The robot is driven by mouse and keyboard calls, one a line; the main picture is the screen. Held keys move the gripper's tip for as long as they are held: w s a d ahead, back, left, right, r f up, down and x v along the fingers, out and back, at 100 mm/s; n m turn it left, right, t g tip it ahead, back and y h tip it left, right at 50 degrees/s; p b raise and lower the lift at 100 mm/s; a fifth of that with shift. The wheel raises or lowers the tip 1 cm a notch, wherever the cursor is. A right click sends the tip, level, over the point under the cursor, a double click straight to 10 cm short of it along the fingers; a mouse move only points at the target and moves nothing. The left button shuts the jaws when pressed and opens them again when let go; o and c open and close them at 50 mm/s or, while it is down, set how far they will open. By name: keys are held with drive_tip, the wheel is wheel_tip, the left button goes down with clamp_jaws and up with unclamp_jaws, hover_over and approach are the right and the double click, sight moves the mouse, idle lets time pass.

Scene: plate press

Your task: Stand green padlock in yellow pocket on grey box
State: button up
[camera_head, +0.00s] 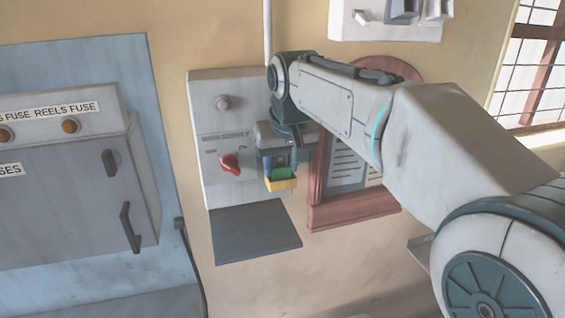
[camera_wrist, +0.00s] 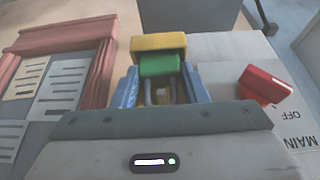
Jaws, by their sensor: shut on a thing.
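The grey box (camera_head: 200,125) is on the wall, with a red rotary switch (camera_head: 230,163) on its face. A yellow pocket (camera_head: 281,184) is at the box's lower right; it also shows at the top in the wrist view (camera_wrist: 158,42). My gripper (camera_head: 279,166) is right above the pocket, its blue fingers shut on the green padlock (camera_head: 281,174). In the wrist view the padlock's green body (camera_wrist: 160,66) is between the fingertips (camera_wrist: 160,72), up against the pocket. Its lower part is hidden, and I cannot tell how deep it sits.
A dark shelf (camera_head: 257,233) juts out below the box. A red-framed notice board (camera_head: 350,208) is close on the right. The red switch (camera_wrist: 264,84) is close beside my gripper in the wrist view. A grey fuse cabinet (camera_head: 70,205) stands at left.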

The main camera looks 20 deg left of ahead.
drive_tip(key=shift+s+f+b, duration=0.15)
drive_tip(key=shift+f+b, duration=0.3)
drive_tip(key=shift+f, duration=0.2)
drive_tip(key=o, duration=1.1)
drive_tip(key=shift+d+f, duration=0.1)
drive_tip(key=shift+c, duration=0.2)
drive_tip(key=shift+r, duration=0.2)
drive_tip(key=shift+o, duration=0.3)
drive_tip(key=p+v, duration=0.1)
drive_tip(key=v, duration=1.2)
drive_tip(key=shift+w+a, duration=0.25)
drive_tip(key=shift+r, duration=0.1)
drive_tip(key=shift+d, duration=0.1)
